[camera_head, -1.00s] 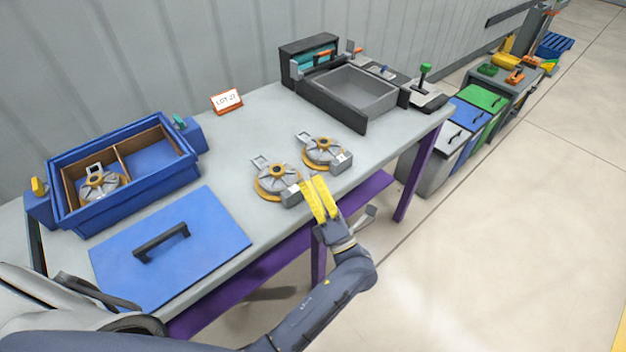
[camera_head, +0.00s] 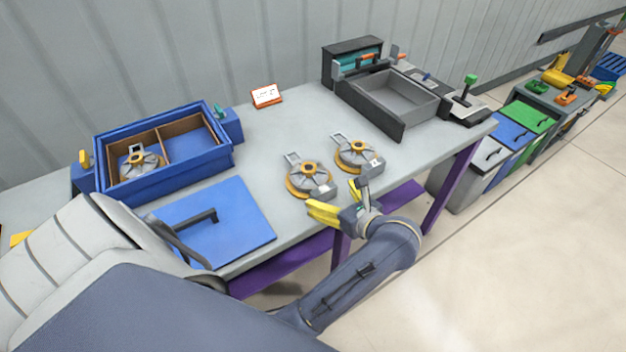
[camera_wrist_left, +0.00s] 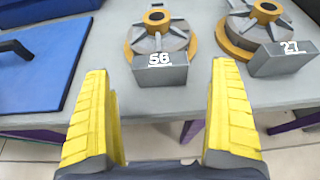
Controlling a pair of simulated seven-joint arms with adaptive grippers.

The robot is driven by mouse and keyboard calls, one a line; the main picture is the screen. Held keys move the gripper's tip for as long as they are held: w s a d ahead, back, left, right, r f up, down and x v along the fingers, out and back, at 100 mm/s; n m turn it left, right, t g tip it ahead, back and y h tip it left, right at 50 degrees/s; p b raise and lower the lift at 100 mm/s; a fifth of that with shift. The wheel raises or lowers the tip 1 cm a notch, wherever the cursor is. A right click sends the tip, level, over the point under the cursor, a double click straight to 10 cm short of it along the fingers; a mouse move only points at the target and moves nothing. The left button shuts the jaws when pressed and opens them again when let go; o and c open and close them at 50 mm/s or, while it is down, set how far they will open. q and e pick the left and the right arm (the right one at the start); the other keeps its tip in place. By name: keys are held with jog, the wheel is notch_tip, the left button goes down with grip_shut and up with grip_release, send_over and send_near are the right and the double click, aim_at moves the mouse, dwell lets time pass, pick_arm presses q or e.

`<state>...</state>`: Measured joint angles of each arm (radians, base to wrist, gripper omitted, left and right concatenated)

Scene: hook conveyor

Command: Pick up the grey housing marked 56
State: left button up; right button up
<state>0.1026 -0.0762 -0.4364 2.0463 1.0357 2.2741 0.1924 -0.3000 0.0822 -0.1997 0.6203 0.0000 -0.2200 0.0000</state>
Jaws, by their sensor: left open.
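The grey housing marked 56 (camera_wrist_left: 159,66) stands on the table in the left wrist view, ahead of and between my open yellow fingers. It has an orange ring and a grey block with the number facing me. In the head view it is the nearer housing (camera_head: 309,178) of the pair at the table's middle. My left gripper (camera_head: 322,213) is open and empty at the table's front edge, just short of this housing; its fingers also show in the left wrist view (camera_wrist_left: 160,118). My right gripper is not in view.
A housing marked 27 (camera_wrist_left: 285,58) stands close to the right. A blue crate (camera_head: 170,184) holds another housing (camera_head: 140,162). A blue lid (camera_head: 240,215) with a black handle lies to the left. A grey tray (camera_head: 398,97) stands at the back right.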

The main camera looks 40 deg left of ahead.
aim_at(327, 192)
pick_arm(q)
jog(key=shift+x, duration=2.5)
jog(key=c, duration=1.6)
